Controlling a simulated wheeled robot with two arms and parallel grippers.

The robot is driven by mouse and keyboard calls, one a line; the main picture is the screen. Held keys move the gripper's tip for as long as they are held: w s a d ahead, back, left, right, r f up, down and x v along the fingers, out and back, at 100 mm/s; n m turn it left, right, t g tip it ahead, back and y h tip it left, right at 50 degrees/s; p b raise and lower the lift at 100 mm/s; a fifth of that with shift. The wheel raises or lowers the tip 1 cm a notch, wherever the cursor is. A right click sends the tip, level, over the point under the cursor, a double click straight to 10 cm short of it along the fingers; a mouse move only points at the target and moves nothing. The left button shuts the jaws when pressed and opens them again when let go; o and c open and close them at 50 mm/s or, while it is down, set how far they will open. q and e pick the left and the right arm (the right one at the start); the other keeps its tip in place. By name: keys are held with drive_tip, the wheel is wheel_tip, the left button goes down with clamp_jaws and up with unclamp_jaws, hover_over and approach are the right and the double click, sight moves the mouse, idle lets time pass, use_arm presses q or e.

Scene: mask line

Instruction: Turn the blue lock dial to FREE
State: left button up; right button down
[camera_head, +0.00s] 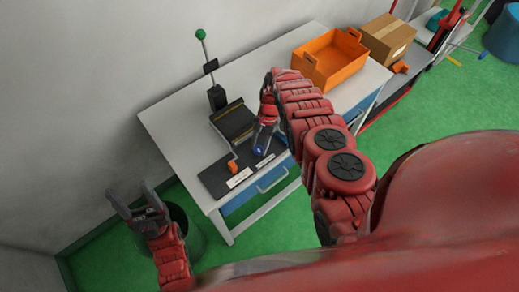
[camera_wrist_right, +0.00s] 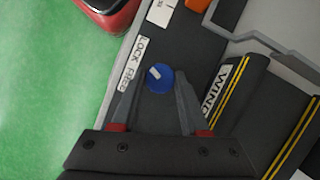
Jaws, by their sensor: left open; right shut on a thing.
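The blue lock dial (camera_wrist_right: 159,79) sits on a dark panel (camera_wrist_right: 200,38); it also shows as a small blue spot in the head view (camera_head: 258,150). A white mark on the dial points up and left in the wrist view. A white label reading LOCK and FREE (camera_wrist_right: 132,72) lies left of the dial. My right gripper (camera_wrist_right: 159,76) is shut on the dial, one finger on each side; in the head view it points down over the panel (camera_head: 262,143). My left gripper (camera_head: 138,202) is open and empty, away from the table.
An orange control (camera_head: 233,168) is left of the dial. An orange crate (camera_head: 330,60) and a cardboard box (camera_head: 387,38) are at the right. A dark bin (camera_head: 190,240) stands near my left gripper.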

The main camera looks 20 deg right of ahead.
drive_tip(key=n+b, duration=0.1)
drive_tip(key=n, duration=0.1)
drive_tip(key=n+g+h+b, duration=0.1)
drive_tip(key=b, duration=0.1)
drive_tip(key=shift+w+f+n, duration=0.15)
drive_tip(key=shift+f+n, duration=0.05)
drive_tip(key=shift+n, duration=0.2)
drive_tip(key=n+h+b, duration=0.1)
drive_tip(key=n+b, duration=0.1)
drive_tip(key=shift+a+r+n, duration=0.1)
drive_tip(key=shift+n, duration=0.2)
drive_tip(key=n+h+b, duration=0.1)
drive_tip(key=n, duration=0.1)
drive_tip(key=n+b, duration=0.2)
drive_tip(key=shift+a+g+h, duration=0.1)
drive_tip(key=shift+g+h, duration=0.2)
drive_tip(key=shift+h, duration=0.1)
drive_tip(key=shift+a+r+n+h+b, duration=0.1)
drive_tip(key=shift+n+h+b, duration=0.55)
drive_tip(key=shift+n, duration=1.15)
drive_tip(key=shift+c, duration=2.1)
unclamp_jaws()
drive_tip(key=shift+r, duration=0.1)
